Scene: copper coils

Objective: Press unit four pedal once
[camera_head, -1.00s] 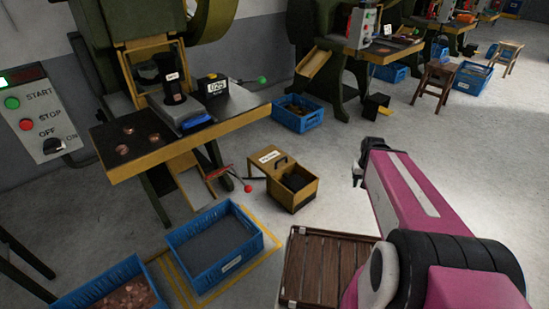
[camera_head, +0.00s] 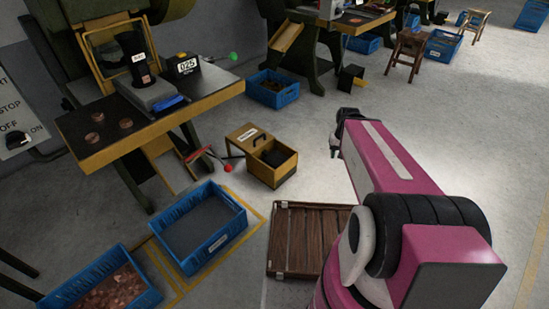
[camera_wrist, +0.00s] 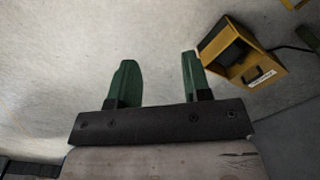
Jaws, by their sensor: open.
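A yellow box-shaped foot pedal housing (camera_head: 262,155) with a dark opening and a small white label stands on the floor, right of the nearest press. Its label is too small to read. It also shows in the wrist view (camera_wrist: 255,74), at the upper right, with its black pedal (camera_wrist: 217,42) inside and a dark cable running off to the right. My gripper (camera_wrist: 155,80) has two green fingers spread wide with nothing between them. The pedal housing lies just right of the right finger in that view. In the head view my gripper (camera_head: 347,117) is small and dark, right of the housing.
A wooden slatted platform (camera_head: 300,240) lies on the floor below the housing. An empty blue crate (camera_head: 215,245) and a crate of copper pieces (camera_head: 80,285) stand to the left. The press table (camera_head: 100,160) is beyond them. Another yellow pedal box (camera_head: 350,76) stands farther back.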

